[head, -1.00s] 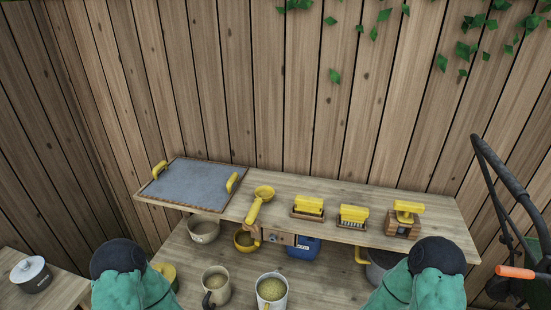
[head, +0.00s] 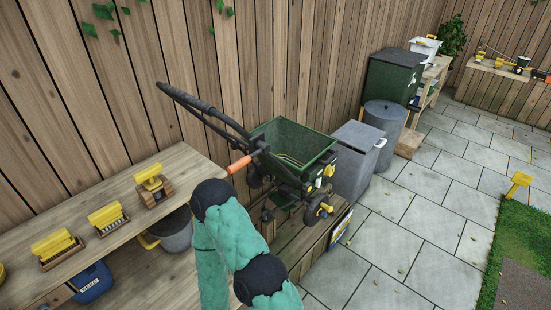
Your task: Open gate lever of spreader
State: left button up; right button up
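The spreader has a dark green hopper (head: 295,143) and stands on a low wooden platform in the head view. Its black handle (head: 200,104) reaches up and to the left. A lever with an orange grip (head: 239,164) sticks out to the left of the hopper, low on the handle. Yellow parts show on the hopper's right side, and dark wheels are below. My teal right arm crosses in front of the platform, just below the orange grip, and hides part of the spreader's lower left. Neither of my grippers is in view.
A wooden bench (head: 110,250) with yellow brushes is at left, a grey bucket (head: 172,231) beneath it. A grey bin (head: 355,160) stands right of the spreader, with a round bin (head: 383,125) and dark green box (head: 395,78) behind. Paving (head: 410,230) at right is open.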

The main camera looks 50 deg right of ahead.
aim_at(261, 146)
jog(key=z, duration=1.65)
